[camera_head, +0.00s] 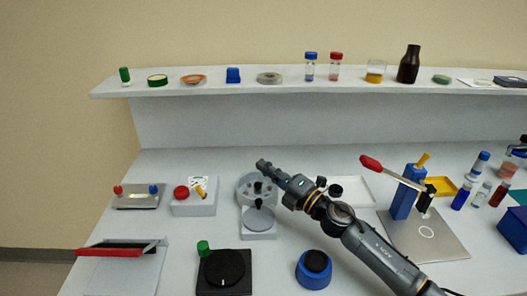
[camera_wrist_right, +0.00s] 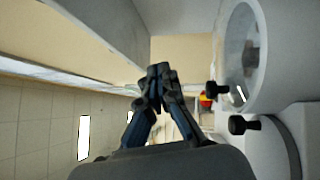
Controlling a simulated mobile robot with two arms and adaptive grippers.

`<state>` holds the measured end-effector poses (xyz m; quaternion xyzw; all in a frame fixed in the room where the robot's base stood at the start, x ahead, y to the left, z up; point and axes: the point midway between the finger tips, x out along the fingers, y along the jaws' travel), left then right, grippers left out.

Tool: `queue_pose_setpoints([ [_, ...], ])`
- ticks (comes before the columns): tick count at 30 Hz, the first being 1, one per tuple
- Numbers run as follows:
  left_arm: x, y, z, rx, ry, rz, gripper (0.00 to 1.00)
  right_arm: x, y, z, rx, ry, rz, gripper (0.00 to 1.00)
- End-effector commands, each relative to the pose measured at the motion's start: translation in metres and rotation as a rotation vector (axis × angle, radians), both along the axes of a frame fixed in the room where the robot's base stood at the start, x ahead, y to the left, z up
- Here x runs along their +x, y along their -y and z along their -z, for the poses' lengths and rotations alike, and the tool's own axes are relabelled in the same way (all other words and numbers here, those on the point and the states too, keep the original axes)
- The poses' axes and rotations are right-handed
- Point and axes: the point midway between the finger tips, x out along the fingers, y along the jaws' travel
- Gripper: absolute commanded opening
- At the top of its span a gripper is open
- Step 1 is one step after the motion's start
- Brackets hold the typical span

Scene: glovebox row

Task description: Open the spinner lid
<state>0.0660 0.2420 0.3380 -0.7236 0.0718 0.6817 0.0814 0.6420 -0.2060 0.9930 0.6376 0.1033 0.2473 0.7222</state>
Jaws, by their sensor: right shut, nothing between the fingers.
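The spinner is a light grey unit in the middle of the bench, with a base (camera_head: 259,232) in front and a round, rimmed part (camera_head: 243,190) behind it. In the head view, the round part looks raised at the back of the base, with dark knobs in front of it. The right wrist view shows the round rim (camera_wrist_right: 258,88) and two black knobs at the right. My right gripper (camera_head: 263,166) is at the upper edge of the round part; its fingers (camera_wrist_right: 159,72) are together and empty. Whether it touches the spinner cannot be told. My left gripper is out of view.
Left of the spinner stands a grey box with a red knob (camera_head: 181,192). In front are a black round-topped device (camera_head: 224,268) and a blue round holder (camera_head: 313,283). A white tray (camera_head: 358,190) and a blue lever press (camera_head: 405,195) stand right. A shelf (camera_head: 215,88) runs behind.

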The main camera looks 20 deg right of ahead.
Motion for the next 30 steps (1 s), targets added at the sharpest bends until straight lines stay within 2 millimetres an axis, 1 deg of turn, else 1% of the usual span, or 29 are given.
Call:
queue_pose_setpoints([
  [1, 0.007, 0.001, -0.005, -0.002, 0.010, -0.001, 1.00, 0.009, -0.006, -0.006, 0.003, 0.002, -0.001, 0.00],
  [6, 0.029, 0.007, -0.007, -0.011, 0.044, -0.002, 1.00, 0.033, 0.002, -0.008, 0.000, 0.001, 0.000, 0.00],
  [8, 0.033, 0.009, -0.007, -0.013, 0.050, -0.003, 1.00, 0.038, 0.004, -0.009, -0.001, 0.001, 0.001, 0.00],
  [12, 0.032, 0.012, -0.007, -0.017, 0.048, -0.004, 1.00, 0.044, 0.006, -0.010, 0.000, 0.000, -0.001, 0.00],
  [22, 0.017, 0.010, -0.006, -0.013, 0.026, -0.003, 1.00, 0.045, 0.006, -0.010, 0.000, 0.000, -0.001, 0.00],
  [30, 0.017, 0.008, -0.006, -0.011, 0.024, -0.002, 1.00, 0.045, 0.006, -0.010, 0.000, 0.000, -0.001, 0.00],
])
